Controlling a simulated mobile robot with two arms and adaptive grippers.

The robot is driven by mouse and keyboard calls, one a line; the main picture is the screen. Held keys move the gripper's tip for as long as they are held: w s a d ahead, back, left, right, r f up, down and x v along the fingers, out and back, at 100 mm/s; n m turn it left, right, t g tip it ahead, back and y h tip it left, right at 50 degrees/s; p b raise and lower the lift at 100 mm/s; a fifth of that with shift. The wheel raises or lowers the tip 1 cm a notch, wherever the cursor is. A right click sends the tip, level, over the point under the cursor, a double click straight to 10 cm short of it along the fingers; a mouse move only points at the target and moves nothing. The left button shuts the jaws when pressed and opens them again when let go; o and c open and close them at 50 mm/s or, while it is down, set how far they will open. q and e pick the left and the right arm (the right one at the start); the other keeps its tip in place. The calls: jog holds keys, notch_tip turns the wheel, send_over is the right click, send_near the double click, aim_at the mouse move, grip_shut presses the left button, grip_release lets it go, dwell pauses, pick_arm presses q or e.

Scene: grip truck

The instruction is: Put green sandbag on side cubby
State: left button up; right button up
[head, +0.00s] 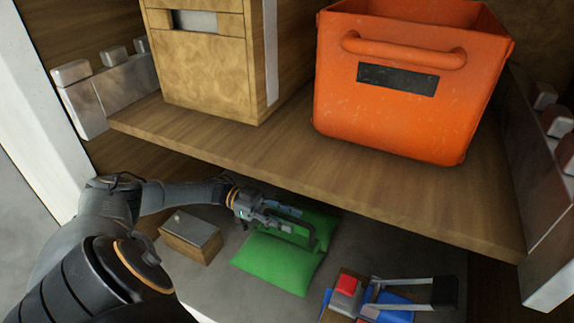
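The green sandbag (280,264) lies on the grey lower surface under the wooden shelf. My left gripper (289,219) reaches in from the left and is over the upper part of the sandbag. Its two fingers look spread, with a gap between them. I cannot tell whether they touch the bag or the dark bar. My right gripper is not in view. I cannot tell which space is the side cubby.
The wooden shelf (330,190) overhangs the sandbag and carries an orange bin (400,115) and a wooden box (205,75). A small wooden box with a grey lid (192,235) is left of the bag. Red, blue and grey items (345,295) are to its lower right.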

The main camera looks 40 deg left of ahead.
pick_arm(q)
jog(key=shift+a+f, duration=0.15)
jog(key=shift+a, duration=0.15)
jog(key=b+v, duration=0.4)
jog(key=v, duration=0.2)
jog(key=shift+a, duration=0.15)
jog(key=shift+s+a, duration=0.15)
jog(key=shift+a, duration=0.2)
